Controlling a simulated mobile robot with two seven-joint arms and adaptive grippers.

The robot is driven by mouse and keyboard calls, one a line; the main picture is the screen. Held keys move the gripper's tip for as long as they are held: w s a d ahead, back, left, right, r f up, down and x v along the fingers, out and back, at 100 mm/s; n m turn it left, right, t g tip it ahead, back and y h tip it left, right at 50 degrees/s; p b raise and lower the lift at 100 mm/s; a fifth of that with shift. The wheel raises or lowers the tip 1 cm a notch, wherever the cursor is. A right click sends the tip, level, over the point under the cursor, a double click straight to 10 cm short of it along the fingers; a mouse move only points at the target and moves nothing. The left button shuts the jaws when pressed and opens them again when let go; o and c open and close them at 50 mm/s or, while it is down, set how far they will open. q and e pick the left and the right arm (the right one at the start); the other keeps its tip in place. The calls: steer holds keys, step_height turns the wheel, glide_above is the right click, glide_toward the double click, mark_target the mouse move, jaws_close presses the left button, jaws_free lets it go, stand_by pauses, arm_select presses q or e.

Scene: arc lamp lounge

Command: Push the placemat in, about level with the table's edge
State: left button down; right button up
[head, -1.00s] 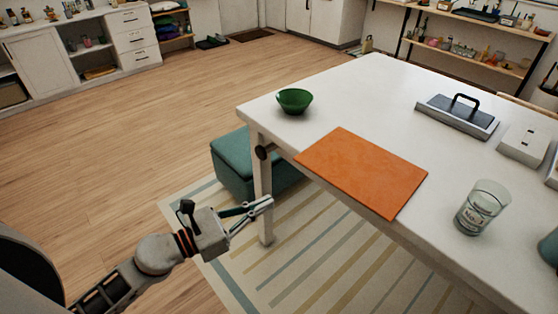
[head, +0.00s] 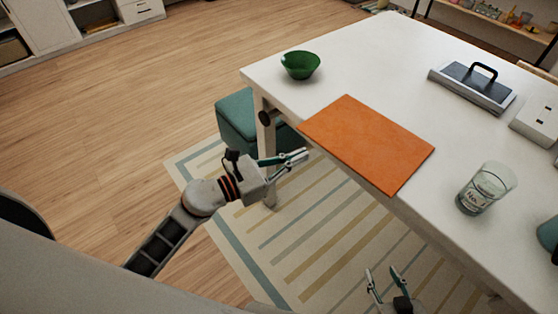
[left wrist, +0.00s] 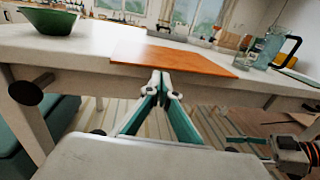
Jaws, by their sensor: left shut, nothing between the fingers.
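The orange placemat (head: 366,142) lies flat on the white table (head: 400,55), with its near side sticking out a little past the table's edge. My left gripper (head: 303,155) is shut and empty, just short of the placemat's near side at its left end and apart from it. In the left wrist view the placemat (left wrist: 172,59) is ahead of the shut fingertips (left wrist: 160,80), which are below its level. My right gripper (head: 381,271) is low in front of the table, its fingers apart with nothing seen between them.
A green bowl (head: 300,65) stands near the table's left corner. A glass (head: 485,188) stands right of the placemat near the edge. A black-handled grey block (head: 473,86) and a white box (head: 538,122) are further back. A teal stool (head: 236,118) is beside the table leg.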

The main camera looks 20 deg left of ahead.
mark_target(321, 144)
arm_select(q)
steer(key=x, duration=0.4)
stand_by(0.3)
steer(key=shift+w+d, duration=0.2)
steer(key=x, duration=0.2)
steer(key=shift+w+d+p, duration=0.3)
steer(key=shift+p, duration=0.05)
steer(key=shift+f, duration=0.1)
steer(key=shift+a, duration=0.1)
